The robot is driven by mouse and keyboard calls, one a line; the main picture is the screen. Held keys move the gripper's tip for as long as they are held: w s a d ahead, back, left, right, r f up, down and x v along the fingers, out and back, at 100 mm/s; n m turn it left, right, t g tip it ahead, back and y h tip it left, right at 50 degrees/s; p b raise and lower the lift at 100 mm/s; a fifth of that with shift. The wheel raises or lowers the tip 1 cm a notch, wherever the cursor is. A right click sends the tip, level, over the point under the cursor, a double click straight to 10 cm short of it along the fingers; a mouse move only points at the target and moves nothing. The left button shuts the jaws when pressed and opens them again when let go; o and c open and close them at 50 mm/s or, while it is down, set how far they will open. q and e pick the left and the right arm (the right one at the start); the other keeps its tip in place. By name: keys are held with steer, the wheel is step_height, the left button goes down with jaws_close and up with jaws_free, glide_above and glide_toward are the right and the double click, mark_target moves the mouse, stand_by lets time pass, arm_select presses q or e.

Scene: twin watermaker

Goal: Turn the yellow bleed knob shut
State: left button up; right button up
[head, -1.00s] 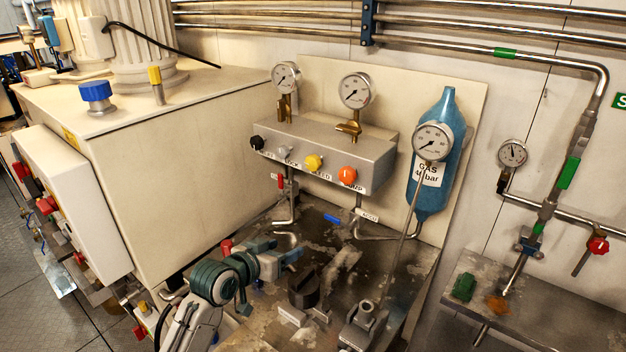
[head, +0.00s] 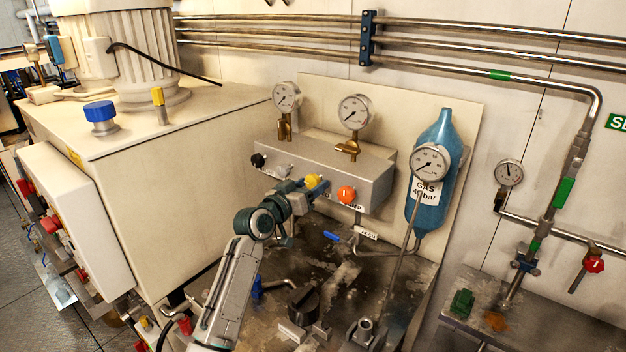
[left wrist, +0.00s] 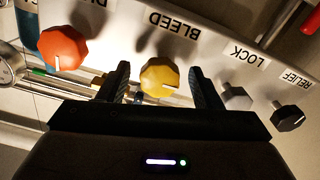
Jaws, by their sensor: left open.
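The yellow bleed knob (head: 313,181) is on the front of the grey valve block (head: 335,165), between the grey lock knob and the orange knob. In the left wrist view the yellow knob (left wrist: 160,76) sits under the upside-down word BLEED. My left gripper (head: 312,190) is open at the block's front. In the left wrist view its two dark fingers (left wrist: 160,85) stand on either side of the yellow knob, with a visible gap on each side. I cannot tell how deep the fingers reach around it. My right gripper is not in view.
The orange knob (left wrist: 63,48) is close beside one finger; the grey lock knob (left wrist: 236,97) is close beside the other. The black relief knob (left wrist: 287,116) is farther out. Gauges (head: 355,112) rise above the block, and a blue gas bottle (head: 432,185) stands to its right.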

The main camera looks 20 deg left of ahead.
arm_select(q)
steer(key=shift+x, duration=0.85)
steer(key=shift+c, duration=0.5)
